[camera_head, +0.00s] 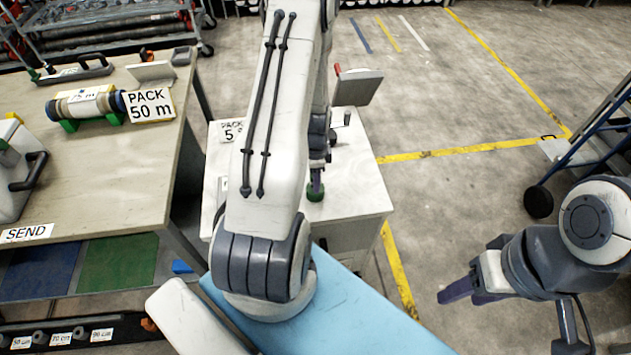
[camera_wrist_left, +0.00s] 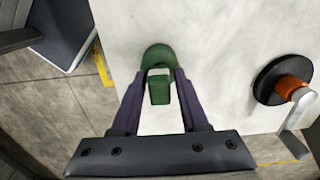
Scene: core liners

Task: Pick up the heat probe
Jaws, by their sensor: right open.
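A small green piece (camera_head: 315,191) with a rounded base stands on a white cabinet top. I take it for the heat probe or its holder, but cannot tell which. My left gripper (camera_head: 317,178) points down right at it. In the left wrist view the two dark fingers (camera_wrist_left: 161,84) flank the green piece (camera_wrist_left: 159,92), one on each side; whether they press on it cannot be told. My right gripper (camera_head: 462,291) is open and empty, off to the right over the floor.
A wooden bench (camera_head: 75,165) stands left. A blue-framed cart (camera_head: 590,140) stands right.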

